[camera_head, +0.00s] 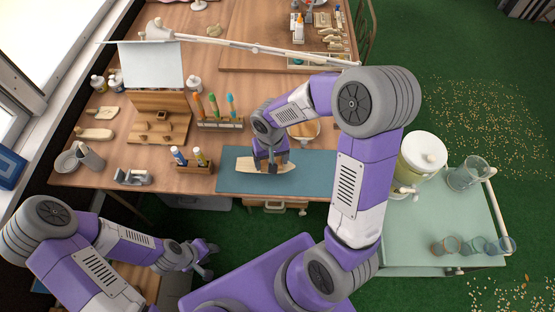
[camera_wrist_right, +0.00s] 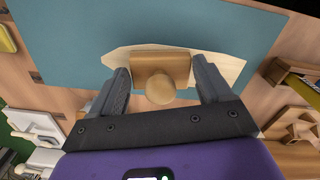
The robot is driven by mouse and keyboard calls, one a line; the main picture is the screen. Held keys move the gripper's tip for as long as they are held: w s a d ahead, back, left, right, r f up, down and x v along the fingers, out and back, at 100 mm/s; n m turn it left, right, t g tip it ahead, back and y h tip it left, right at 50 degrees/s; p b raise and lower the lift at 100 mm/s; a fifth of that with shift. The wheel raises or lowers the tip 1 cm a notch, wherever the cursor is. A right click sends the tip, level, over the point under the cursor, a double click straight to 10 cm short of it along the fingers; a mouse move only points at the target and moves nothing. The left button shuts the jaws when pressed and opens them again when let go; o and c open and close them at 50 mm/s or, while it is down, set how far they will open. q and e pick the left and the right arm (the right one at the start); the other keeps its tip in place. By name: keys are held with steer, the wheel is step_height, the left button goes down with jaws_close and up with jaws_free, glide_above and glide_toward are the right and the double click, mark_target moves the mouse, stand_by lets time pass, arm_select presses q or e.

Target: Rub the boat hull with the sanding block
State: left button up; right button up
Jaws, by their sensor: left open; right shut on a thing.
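The boat hull (camera_head: 246,164) is a pale, flat wooden piece, pointed at one end, lying on the teal mat (camera_head: 318,180) at the table's front. In the right wrist view the hull (camera_wrist_right: 226,67) shows on both sides of the sanding block (camera_wrist_right: 160,66), a tan wooden block with a round knob. My right gripper (camera_head: 271,167) is shut on the block, its fingers (camera_wrist_right: 161,76) on either side. The block is over the middle of the hull; whether it touches is hard to tell. My left gripper (camera_head: 207,261) is open and empty, below the table's front edge.
A pale green cart (camera_head: 440,225) with a drink dispenser and glasses stands right.

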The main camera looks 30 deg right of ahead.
mark_target(281, 165)
steer(key=shift+w+a+f+b, duration=0.1)
steer(key=shift+w+a+b, duration=0.1)
steer(key=shift+w+a, duration=0.3)
steer(key=shift+w+a+b, duration=0.15)
steer(key=shift+w+a, duration=0.1)
steer(key=shift+a, duration=0.45)
steer(key=shift+w+a, duration=0.45)
steer(key=shift+a, duration=0.35)
steer(key=shift+w+a, duration=0.45)
steer(key=shift+a, duration=0.3)
steer(key=shift+s+d, duration=0.5)
steer(key=shift+d, duration=0.4)
steer(key=shift+s+d, duration=0.5)
steer(key=shift+d, duration=0.35)
steer(key=shift+s+d+b, duration=0.1)
steer(key=shift+s+d, duration=0.4)
steer(key=shift+d, duration=0.25)
steer(key=shift+s+d+b, duration=0.15)
steer(key=shift+s+d, duration=0.35)
steer(key=shift+d, duration=0.3)
steer(key=shift+s+d+b, duration=0.1)
steer(key=shift+s+d, duration=0.4)
steer(key=shift+d, duration=0.25)
steer(key=shift+a, duration=0.1)
